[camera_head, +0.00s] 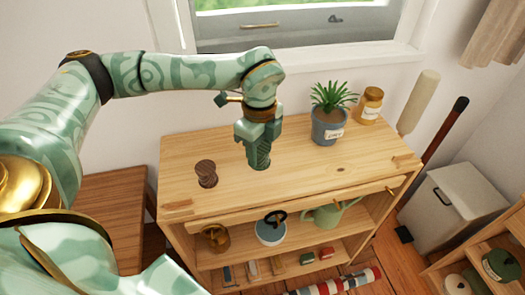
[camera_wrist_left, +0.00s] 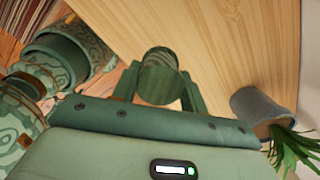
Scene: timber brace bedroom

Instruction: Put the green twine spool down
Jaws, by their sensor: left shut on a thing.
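The green twine spool (camera_head: 260,158) is upright between the fingers of my left gripper (camera_head: 259,142), over the middle of the wooden bench top (camera_head: 290,175). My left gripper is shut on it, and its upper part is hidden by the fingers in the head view. In the left wrist view the spool (camera_wrist_left: 162,78) shows between the two fingers, with the bare wood beyond it. I cannot tell whether the spool's bottom touches the wood. My right gripper is not in view.
A brown spool (camera_head: 206,174) stands on the top to the left. A potted plant (camera_head: 328,125) and an amber jar (camera_head: 370,105) stand at the back right. The wood around the held spool is clear. Shelves below hold a watering can (camera_head: 328,214) and other items.

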